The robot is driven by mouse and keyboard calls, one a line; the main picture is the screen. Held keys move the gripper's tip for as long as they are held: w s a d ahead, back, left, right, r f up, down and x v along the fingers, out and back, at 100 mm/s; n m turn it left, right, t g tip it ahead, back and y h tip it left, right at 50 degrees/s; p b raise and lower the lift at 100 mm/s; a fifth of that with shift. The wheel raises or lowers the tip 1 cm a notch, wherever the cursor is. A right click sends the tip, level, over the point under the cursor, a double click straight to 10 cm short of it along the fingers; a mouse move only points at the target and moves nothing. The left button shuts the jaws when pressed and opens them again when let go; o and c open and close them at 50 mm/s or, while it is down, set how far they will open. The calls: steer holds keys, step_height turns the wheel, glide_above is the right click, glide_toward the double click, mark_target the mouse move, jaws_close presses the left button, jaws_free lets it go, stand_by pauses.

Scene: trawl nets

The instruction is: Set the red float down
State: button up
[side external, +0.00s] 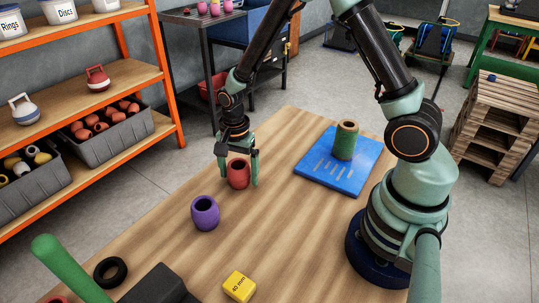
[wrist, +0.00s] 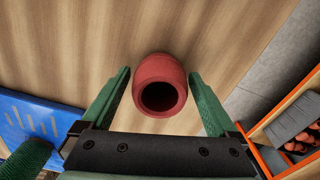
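The red float (side external: 238,174) is a barrel shape with a dark hole in its top. It appears to stand upright on the wooden table. My gripper (side external: 239,184) points down with one green finger on each side of the float. In the wrist view, the float (wrist: 160,70) sits between the fingertips of my gripper (wrist: 160,73), with a narrow gap on both sides. The fingers are open and do not appear to touch it. The float's underside is hidden.
A purple float (side external: 205,213) stands close by, nearer the camera. A blue board (side external: 318,172) carries a green and tan upright piece (side external: 345,142). A yellow block (side external: 239,286) and a black ring (side external: 110,272) lie near the front. Bare table surrounds the red float.

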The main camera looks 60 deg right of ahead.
mark_target(238, 164)
step_height(238, 164, up, 13)
steer(key=shift+f, duration=0.15)
steer(key=s+d+r+n+t, duration=0.2)
steer(key=s+r+n+t, duration=0.3)
steer(key=s+r+n, duration=0.4)
step_height(238, 164, up, 2)
steer(key=n, duration=0.5)
steer(key=shift+s+r+n+t, duration=0.2)
steer(key=shift+s+n+t, duration=0.1)
steer(key=shift+n, duration=0.1)
